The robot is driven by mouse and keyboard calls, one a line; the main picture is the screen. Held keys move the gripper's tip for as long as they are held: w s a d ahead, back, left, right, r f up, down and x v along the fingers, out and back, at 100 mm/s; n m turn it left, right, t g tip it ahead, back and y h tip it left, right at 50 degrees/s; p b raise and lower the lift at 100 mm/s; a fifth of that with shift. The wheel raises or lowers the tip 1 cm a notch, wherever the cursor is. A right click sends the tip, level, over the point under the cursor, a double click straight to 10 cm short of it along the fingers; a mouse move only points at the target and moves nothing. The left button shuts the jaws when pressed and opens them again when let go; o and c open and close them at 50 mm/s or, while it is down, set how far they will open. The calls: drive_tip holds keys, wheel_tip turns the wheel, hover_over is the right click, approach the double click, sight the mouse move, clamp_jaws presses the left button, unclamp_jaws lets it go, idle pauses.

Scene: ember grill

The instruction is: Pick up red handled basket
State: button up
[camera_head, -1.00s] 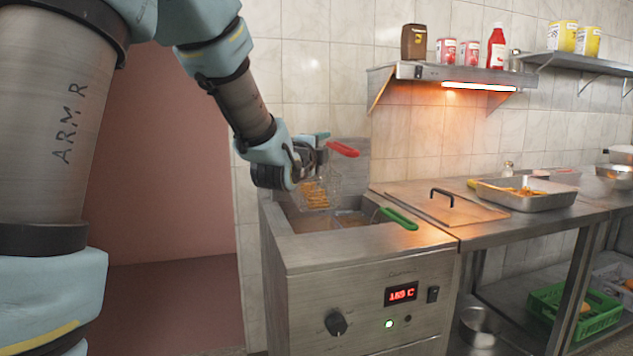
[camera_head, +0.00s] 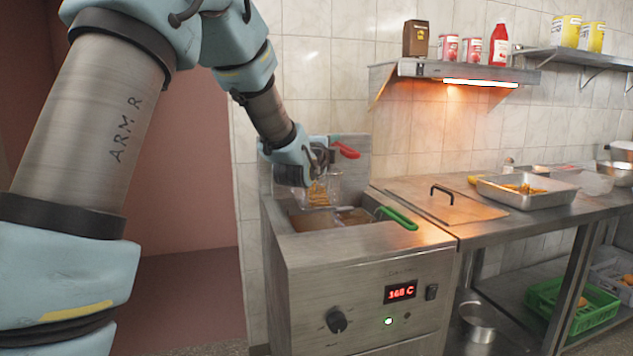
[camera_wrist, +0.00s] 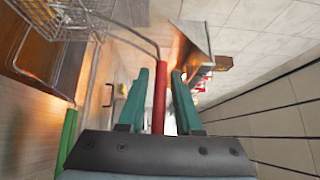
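The red-handled basket is a wire basket with fries, tilted above the left part of the fryer (camera_head: 300,245). Its red handle (camera_head: 346,150) sticks out past my gripper (camera_head: 322,156) in the head view. The wire basket (camera_wrist: 62,18) shows at top left there. My wrist hides part of the basket in the head view.
A green handle (camera_head: 398,218) of a second basket sits at the fryer's right side. A metal lid (camera_head: 440,203) and a steel tray (camera_head: 525,195) lie on the right counter. A heat-lamp shelf (camera_head: 455,72) hangs above; a wall stands behind the fryer.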

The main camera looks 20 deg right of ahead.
clamp_jaws()
idle(0.9)
